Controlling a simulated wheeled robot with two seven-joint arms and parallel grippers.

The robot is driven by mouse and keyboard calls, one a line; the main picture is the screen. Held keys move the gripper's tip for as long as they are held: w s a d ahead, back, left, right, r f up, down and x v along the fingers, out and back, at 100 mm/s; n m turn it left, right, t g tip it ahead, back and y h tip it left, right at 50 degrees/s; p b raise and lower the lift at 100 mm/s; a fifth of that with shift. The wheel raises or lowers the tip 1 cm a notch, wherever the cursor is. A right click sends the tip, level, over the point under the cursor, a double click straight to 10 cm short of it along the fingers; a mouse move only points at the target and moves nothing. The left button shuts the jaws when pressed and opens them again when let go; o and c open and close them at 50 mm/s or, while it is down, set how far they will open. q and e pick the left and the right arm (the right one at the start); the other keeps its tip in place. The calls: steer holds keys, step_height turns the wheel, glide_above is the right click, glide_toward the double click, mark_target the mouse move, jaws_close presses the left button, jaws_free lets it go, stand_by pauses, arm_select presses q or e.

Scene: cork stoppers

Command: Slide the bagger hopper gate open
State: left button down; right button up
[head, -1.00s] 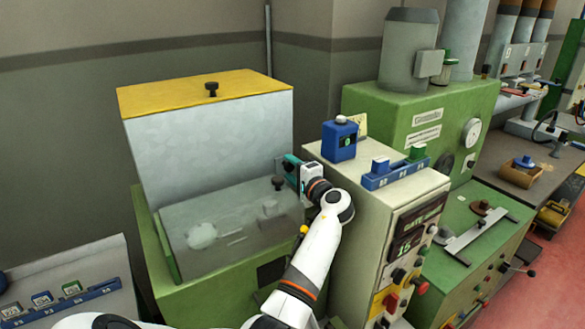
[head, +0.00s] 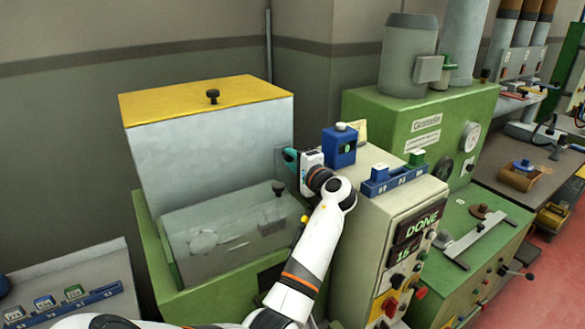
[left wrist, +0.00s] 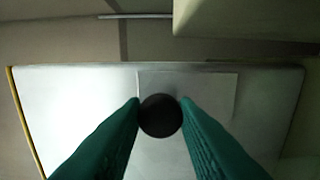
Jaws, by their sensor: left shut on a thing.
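The bagger hopper (head: 205,140) is a pale grey box with a yellow lid on a green base, left of centre in the head view. My left gripper (head: 289,157) is at the hopper's right side, near its edge. In the left wrist view my left gripper (left wrist: 160,106) has its two green fingers shut on a dark round knob (left wrist: 160,117). The knob stands in front of a pale rectangular plate (left wrist: 215,88) on the hopper's side, which looks like the gate. In the head view the gripper hides the knob. My right gripper is not in view.
A clear cover (head: 225,225) with a black knob (head: 279,188) lies below the gripper. A cream control cabinet (head: 350,205) stands close on the right, with a blue box (head: 340,146) on top. Its display (head: 421,226) reads DONE. A green machine (head: 430,130) stands behind.

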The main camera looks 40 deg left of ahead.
arm_select(q)
steer(key=shift+r, duration=0.35)
steer(key=c, duration=1.1)
jaws_free()
steer(key=shift+c, duration=0.2)
steer(key=shift+d, duration=0.1)
steer(key=b+v, duration=0.5)
steer(key=v, duration=0.7)
steer(key=shift+b, duration=0.3)
